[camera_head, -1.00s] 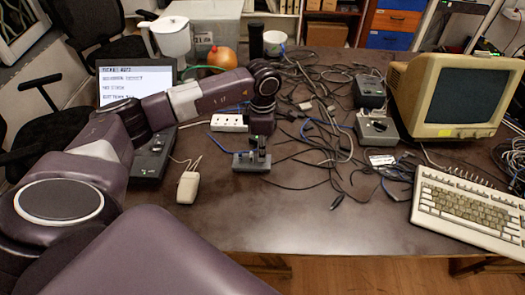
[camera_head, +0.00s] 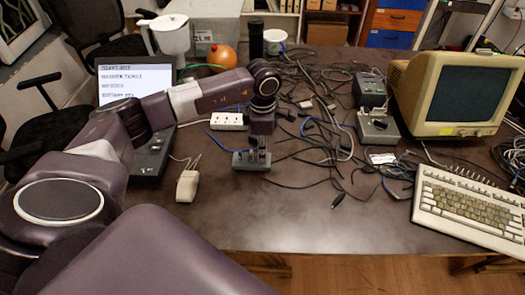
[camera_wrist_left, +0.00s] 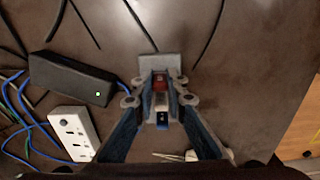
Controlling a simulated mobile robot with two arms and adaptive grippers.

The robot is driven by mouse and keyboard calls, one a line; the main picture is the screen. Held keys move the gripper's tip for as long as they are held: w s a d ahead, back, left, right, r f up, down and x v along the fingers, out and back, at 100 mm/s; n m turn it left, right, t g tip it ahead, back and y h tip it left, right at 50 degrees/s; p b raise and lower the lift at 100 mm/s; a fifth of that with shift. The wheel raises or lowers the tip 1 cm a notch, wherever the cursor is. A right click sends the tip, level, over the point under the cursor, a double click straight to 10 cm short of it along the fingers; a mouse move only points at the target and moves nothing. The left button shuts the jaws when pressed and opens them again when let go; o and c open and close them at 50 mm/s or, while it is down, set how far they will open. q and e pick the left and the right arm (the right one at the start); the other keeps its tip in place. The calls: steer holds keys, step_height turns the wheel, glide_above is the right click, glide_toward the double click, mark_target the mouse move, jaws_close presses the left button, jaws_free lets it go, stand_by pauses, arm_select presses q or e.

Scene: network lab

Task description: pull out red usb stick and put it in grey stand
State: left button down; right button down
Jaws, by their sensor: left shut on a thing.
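My left gripper (camera_head: 257,146) is low over the grey stand (camera_head: 250,164) on the dark table. In the left wrist view, the gripper (camera_wrist_left: 160,95) is shut on the red USB stick (camera_wrist_left: 160,81), which shows as a small red patch between the fingers. The grey stand (camera_wrist_left: 160,62) shows just beyond the fingertips there. The fingers hide most of the stick and the stand, so I cannot tell whether the stick is seated. My right gripper is not in view.
A white power strip (camera_head: 228,121) lies just behind the stand. Tangled cables (camera_head: 325,125) cover the table to the right. A white mouse-like device (camera_head: 187,185) and a laptop (camera_head: 138,85) are at left. The front table area is clear.

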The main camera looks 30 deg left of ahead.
arm_select(q)
steer(key=shift+f, duration=0.25)
stand_by(0.3)
steer(key=c, duration=1.8)
jaws_free()
steer(key=shift+c, duration=0.2)
steer(key=shift+r, duration=0.1)
step_height(320, 180, up, 12)
steer(key=shift+f, duration=0.2)
